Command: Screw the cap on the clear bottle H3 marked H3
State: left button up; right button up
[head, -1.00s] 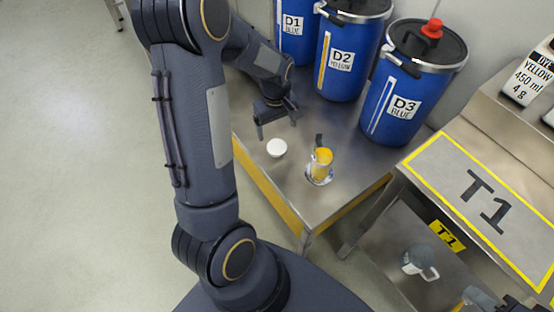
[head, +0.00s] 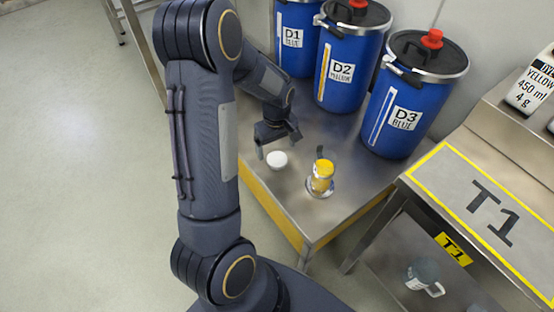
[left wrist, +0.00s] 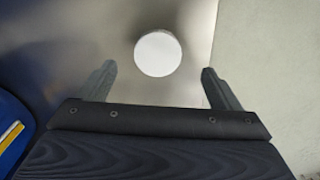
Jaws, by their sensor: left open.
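A white round cap (head: 277,160) lies on the steel table (head: 262,183). In the left wrist view the cap (left wrist: 158,54) is between and just beyond my left gripper's fingertips. My left gripper (head: 279,147) is open and empty, close to the cap. A small clear bottle (head: 321,180) with yellow contents stands to the right of the cap, with a dark tag at its top. I cannot read a mark on it. My right gripper is not clearly in view.
Blue drums D1 (head: 295,38), D2 (head: 342,65) and D3 (head: 405,118) stand along the back of the table. Bench T1 (head: 450,185) is at the right, with a clear jug (head: 424,276) on its lower shelf. Open floor lies at the left.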

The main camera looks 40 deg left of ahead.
aim_at(277, 158)
pick_arm(q)
jog(key=f+b, duration=0.2)
jog(key=f, duration=0.1)
jog(key=f+b, duration=0.1)
jog(key=f, duration=0.1)
jog(key=shift+w+a+f, duration=0.1)
jog(key=shift+w+f, duration=0.1)
jog(key=shift+w, duration=0.05)
jog(key=shift+r, duration=0.1)
jog(key=c, duration=1.1)
